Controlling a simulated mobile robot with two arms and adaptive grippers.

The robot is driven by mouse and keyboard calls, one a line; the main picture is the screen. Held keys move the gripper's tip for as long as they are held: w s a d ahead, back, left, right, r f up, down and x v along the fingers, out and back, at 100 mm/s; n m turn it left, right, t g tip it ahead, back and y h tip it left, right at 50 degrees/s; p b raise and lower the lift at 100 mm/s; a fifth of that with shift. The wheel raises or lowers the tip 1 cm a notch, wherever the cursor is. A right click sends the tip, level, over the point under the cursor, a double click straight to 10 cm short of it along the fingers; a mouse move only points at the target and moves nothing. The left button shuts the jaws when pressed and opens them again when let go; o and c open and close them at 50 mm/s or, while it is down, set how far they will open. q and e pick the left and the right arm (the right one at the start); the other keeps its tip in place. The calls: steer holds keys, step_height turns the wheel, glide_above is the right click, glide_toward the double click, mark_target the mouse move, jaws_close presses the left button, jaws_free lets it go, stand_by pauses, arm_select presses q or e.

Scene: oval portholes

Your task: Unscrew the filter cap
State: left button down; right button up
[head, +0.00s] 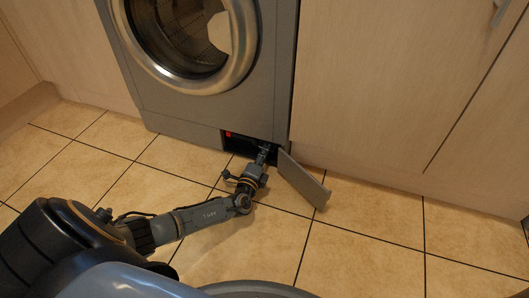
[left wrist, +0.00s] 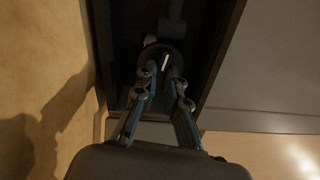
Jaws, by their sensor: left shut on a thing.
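The filter cap (left wrist: 164,50) shows in the left wrist view as a dark round piece with a short white mark, inside a dark recess. My left gripper (left wrist: 161,78) has its fingertips closed on the near side of the cap. In the head view my left gripper (head: 264,151) reaches into the low opening (head: 236,146) at the bottom right of the washing machine. The cap is hidden there by the gripper and the shadow. My right gripper is not in view.
The grey washing machine (head: 180,112) stands between wooden cabinets. Its small flap (head: 304,181) hangs open just right of my gripper. A small red part (head: 229,134) shows at the opening's upper left. The tiled floor (head: 365,225) at the right is clear.

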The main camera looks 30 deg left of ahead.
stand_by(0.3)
arm_select(q)
steer(key=c, duration=1.4)
jaws_free()
steer(key=shift+s, duration=0.1)
steer(key=v, duration=1.1)
steer(key=shift+s, duration=0.4)
steer(key=shift+f, duration=0.1)
